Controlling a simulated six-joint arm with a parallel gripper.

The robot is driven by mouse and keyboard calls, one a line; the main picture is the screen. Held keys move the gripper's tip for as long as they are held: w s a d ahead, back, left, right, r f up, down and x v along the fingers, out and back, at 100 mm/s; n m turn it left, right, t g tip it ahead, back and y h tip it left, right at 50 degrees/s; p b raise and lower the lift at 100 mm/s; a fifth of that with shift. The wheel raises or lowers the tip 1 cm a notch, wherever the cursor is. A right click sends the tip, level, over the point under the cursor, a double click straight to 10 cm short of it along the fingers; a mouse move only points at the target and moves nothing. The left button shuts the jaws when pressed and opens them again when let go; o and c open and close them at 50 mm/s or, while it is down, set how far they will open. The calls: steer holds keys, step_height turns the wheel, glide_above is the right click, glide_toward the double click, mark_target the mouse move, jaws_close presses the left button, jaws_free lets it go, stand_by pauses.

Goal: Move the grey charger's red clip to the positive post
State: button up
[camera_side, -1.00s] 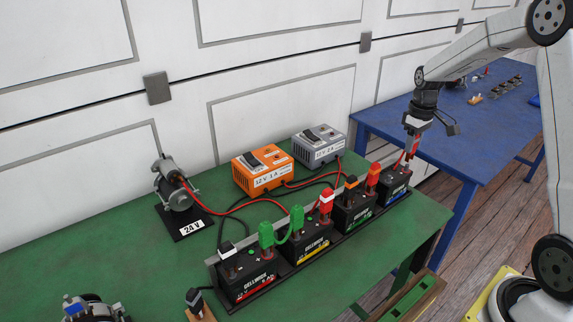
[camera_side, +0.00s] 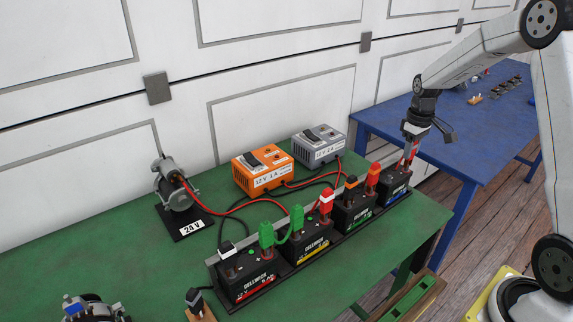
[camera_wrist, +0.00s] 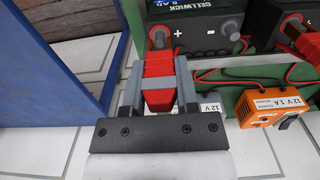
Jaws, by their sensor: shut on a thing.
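My gripper (camera_side: 410,142) is shut on the red clip (camera_side: 407,158), which hangs tip down over the blue-striped battery (camera_side: 395,190) at the right end of the row. In the wrist view the red clip (camera_wrist: 158,80) sits between the two fingers (camera_wrist: 158,90). A grey post (camera_wrist: 158,37) shows just beyond its tip, left of the battery's plus mark. I cannot tell whether the clip touches the post. The grey charger (camera_side: 318,147) stands behind the row, with a red lead running toward the batteries.
An orange charger (camera_side: 262,172) stands left of the grey one. An orange-topped red clip (camera_side: 373,174) is close left of the held clip. A white-topped red clip (camera_side: 326,201) and a green link (camera_side: 282,232) sit further left. A blue table (camera_side: 460,150) is behind.

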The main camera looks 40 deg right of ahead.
steer(key=shift+f, duration=0.45)
steer(key=o, duration=1)
steer(key=shift+c, duration=0.2)
steer(key=shift+r, duration=0.1)
steer(key=shift+r, duration=4.15)
